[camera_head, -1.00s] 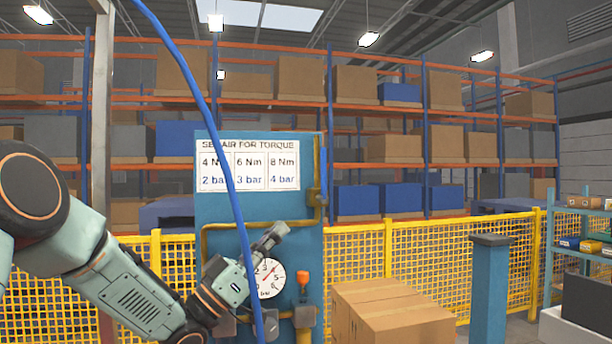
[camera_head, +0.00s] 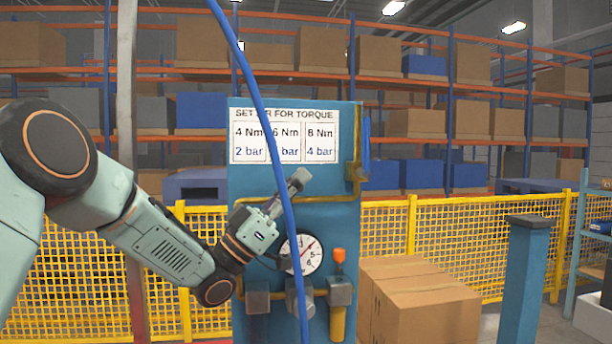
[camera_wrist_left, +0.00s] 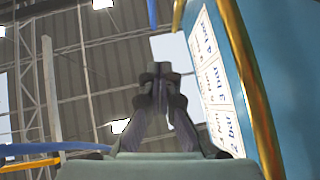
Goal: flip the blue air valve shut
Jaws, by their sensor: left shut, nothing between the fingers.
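The blue air valve (camera_head: 365,146) appears as an upright blue lever at the right edge of the blue panel (camera_head: 242,185). It stands beside a yellow pipe, just above a brass-coloured fitting (camera_head: 358,172). My left gripper (camera_head: 300,179) is shut and empty. In the head view it shows in front of the panel, below the sign, left of the lever and slightly lower. In the left wrist view its closed fingers (camera_wrist_left: 160,80) point up, with the panel to the right; the lever cannot be made out there. My right gripper is out of view.
A blue hose (camera_head: 268,120) hangs across the head view. A pressure gauge (camera_head: 303,254) and an orange-topped fitting (camera_head: 339,256) are low on the panel. Cardboard boxes (camera_head: 425,308), a blue post (camera_head: 524,275) and a yellow fence (camera_head: 455,230) stand to the right.

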